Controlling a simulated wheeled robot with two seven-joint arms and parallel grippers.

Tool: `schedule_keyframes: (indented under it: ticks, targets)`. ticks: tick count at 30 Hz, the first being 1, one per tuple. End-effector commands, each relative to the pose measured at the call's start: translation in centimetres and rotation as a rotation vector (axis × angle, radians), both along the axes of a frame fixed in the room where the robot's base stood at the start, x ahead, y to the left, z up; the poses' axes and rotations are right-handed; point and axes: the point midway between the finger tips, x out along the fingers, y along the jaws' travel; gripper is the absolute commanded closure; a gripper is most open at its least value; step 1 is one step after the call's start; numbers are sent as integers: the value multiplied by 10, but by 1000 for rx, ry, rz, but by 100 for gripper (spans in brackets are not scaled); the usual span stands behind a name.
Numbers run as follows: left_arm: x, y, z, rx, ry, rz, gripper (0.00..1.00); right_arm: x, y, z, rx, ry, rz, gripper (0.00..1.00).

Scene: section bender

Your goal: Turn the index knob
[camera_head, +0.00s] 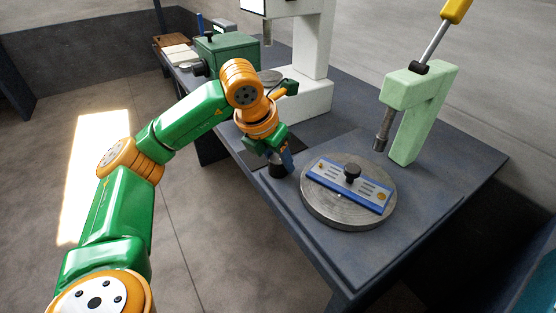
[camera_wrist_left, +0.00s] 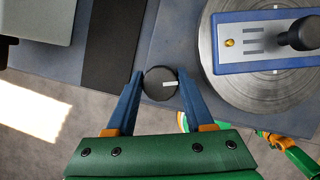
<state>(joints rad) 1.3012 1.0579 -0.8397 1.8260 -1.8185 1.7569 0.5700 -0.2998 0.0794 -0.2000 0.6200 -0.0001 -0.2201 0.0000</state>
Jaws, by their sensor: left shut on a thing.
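The index knob (camera_wrist_left: 160,84) is a round black knob with a white pointer line on its top. In the left wrist view it sits between the two blue fingertips, and the white line points to the right. In the head view the knob (camera_head: 277,171) shows as a dark cylinder at the bench's front edge, left of the round turntable. My left gripper (camera_head: 281,160) is shut on the knob from above; it also shows in the left wrist view (camera_wrist_left: 160,88). My right gripper does not show in the head view.
A round metal turntable (camera_head: 335,219) with a blue-edged plate (camera_head: 340,184) and black knob stands beside the gripper. A pale green press (camera_head: 412,110) with a yellow-handled lever is behind it. A white machine column (camera_head: 312,50) and green box (camera_head: 228,52) stand farther back. The bench's right end is clear.

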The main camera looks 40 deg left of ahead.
Motion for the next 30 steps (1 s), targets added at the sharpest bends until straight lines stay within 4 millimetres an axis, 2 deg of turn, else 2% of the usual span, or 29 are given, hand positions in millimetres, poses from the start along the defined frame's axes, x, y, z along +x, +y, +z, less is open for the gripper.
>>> schedule_keyframes:
  ticks: [18, 30]
  targets:
    - [0, 0, 2, -1, 2, -513, 100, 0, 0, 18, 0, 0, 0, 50]
    - [0, 0, 0, 1, 2, -660, 100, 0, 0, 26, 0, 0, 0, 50]
